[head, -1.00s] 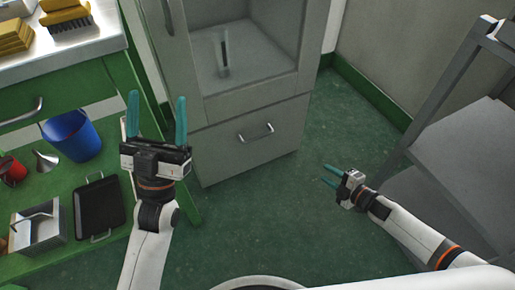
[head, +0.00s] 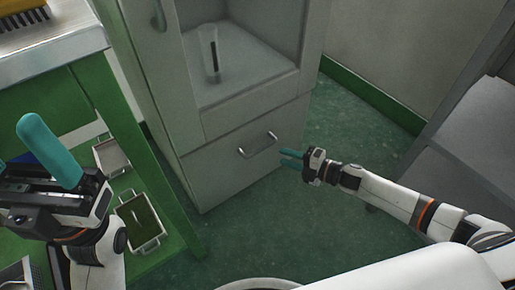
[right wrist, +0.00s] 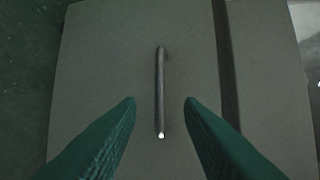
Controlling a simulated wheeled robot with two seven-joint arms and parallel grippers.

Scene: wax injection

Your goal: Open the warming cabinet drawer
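The warming cabinet (head: 190,95) is grey and stands in the middle of the head view. Its drawer (head: 225,172) is at the bottom and looks shut. The drawer's metal bar handle (head: 258,145) is on the drawer front. My right gripper (head: 291,160) is open and empty, just right of the handle and apart from it. In the right wrist view the handle (right wrist: 160,90) stands upright in the picture, between and beyond the two teal fingers (right wrist: 158,105). My left gripper (head: 40,160) is at the left edge, partly cut off; its finger gap is not clear.
A clear container (head: 212,65) stands in the cabinet's upper compartment. A green bench (head: 120,130) with metal trays (head: 140,220) on its lower shelf is at the left. A grey shelf rack (head: 470,130) is at the right. Green floor (head: 345,125) is free before the rack.

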